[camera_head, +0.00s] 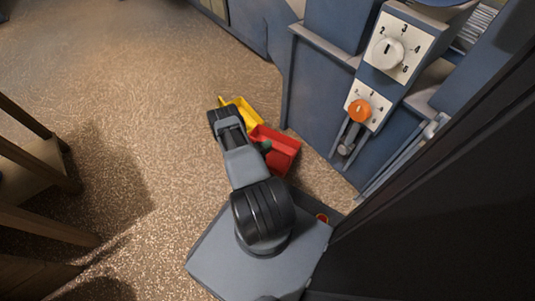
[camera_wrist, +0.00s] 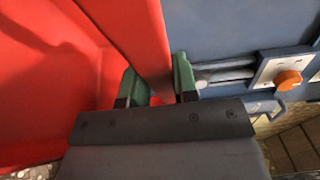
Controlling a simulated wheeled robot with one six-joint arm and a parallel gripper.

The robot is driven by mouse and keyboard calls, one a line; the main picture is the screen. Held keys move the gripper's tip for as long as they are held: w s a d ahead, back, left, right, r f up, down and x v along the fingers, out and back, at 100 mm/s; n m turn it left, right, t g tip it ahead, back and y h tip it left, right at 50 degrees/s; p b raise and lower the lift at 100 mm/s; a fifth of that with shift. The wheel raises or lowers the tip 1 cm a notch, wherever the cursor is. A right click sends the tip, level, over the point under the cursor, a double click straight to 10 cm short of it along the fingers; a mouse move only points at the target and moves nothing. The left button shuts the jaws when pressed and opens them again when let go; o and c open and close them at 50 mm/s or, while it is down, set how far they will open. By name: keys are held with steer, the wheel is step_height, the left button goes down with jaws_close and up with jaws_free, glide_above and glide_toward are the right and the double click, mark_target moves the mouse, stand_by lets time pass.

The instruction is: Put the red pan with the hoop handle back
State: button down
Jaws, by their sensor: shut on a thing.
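The red pan (camera_head: 285,150) is in the head view, just right of my forearm and in front of the blue machine. My gripper (camera_head: 264,147) is at its left side and mostly hidden by my arm. In the wrist view the green fingers of my gripper (camera_wrist: 157,85) are closed on both sides of a red edge of the pan (camera_wrist: 135,30). The pan's red inside fills the left of that view. I cannot make out the hoop handle, or whether the gripped part belongs to it.
A yellow pan (camera_head: 246,111) is close behind the red one. The blue machine (camera_head: 318,110) at right carries a white dial (camera_head: 387,54) and an orange knob (camera_head: 359,110). Wooden furniture (camera_head: 35,215) stands at left. The speckled floor (camera_head: 130,90) between is clear.

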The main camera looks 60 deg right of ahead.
steer(key=shift+f+b, duration=1)
steer(key=shift+f, duration=1.15)
steer(key=c, duration=0.9)
jaws_free()
